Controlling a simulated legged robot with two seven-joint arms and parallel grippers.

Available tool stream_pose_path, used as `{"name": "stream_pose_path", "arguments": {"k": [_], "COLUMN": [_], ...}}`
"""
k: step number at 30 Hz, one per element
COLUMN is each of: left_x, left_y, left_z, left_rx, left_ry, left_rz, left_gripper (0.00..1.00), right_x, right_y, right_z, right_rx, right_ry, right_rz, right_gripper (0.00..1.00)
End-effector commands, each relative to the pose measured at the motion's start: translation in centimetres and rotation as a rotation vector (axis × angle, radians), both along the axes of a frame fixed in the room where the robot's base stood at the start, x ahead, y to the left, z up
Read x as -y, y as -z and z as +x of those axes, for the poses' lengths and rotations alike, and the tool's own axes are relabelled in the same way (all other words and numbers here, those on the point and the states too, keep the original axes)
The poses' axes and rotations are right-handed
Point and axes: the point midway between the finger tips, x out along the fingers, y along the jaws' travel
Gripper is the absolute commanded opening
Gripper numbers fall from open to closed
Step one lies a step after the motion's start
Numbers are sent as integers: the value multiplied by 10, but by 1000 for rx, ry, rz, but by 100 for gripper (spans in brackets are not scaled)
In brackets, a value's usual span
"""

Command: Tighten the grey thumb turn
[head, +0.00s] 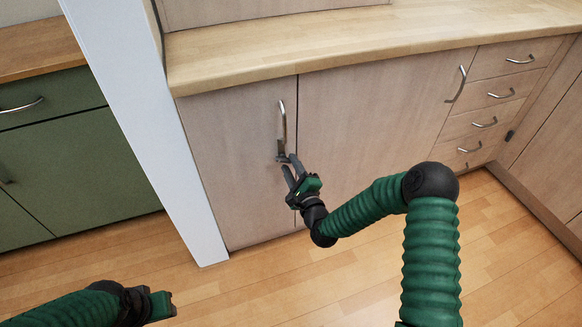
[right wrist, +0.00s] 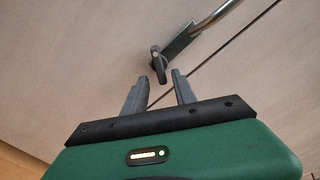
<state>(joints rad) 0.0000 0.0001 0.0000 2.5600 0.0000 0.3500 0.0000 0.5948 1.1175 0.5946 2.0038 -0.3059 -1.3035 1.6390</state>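The grey thumb turn (right wrist: 157,60) is a small dark grey knob on a plate at the lower end of a metal door handle (right wrist: 212,18). In the head view the thumb turn (head: 281,158) is small, under the handle (head: 282,122) on the left cupboard door. My right gripper (head: 289,164) is at it from below, fingers apart. In the right wrist view the open fingers (right wrist: 161,75) point at the thumb turn, with nothing between them; whether they touch it I cannot tell. My left gripper (head: 164,305) is low at the left, its fingers unclear.
The cupboard doors (head: 372,125) are shut under a wooden worktop (head: 360,38). A white post (head: 150,125) stands left of them, with green cabinets (head: 80,165) beyond. Drawers (head: 490,95) are at the right. The wooden floor (head: 260,285) in front is clear.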

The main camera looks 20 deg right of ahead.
Motion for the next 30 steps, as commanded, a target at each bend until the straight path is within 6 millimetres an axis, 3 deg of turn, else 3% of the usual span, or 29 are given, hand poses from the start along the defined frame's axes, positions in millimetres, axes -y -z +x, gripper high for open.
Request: {"name": "stream_pose_path", "arguments": {"k": [5,8,21,25,30], "left_x": [0,0,0,0,0], "left_y": [-4,-12,-46,-48,-48], "left_z": [0,0,0,0,0], "left_rx": [0,0,0,0,0], "left_ry": [0,0,0,0,0], "left_rz": [0,0,0,0,0], "left_gripper": [36,36,36,36,36], "right_x": [1,2,5,6,6], "right_y": [-2,-3,-2,0,1], "right_z": [-6,-22,-143,-162,-169], "right_rx": [1,-2,-6,-3,-1], "right_ry": [2,2,1,1,-1], "right_rz": [-1,0,4,1,0], "right_gripper": [33,33,33,33,33]}}
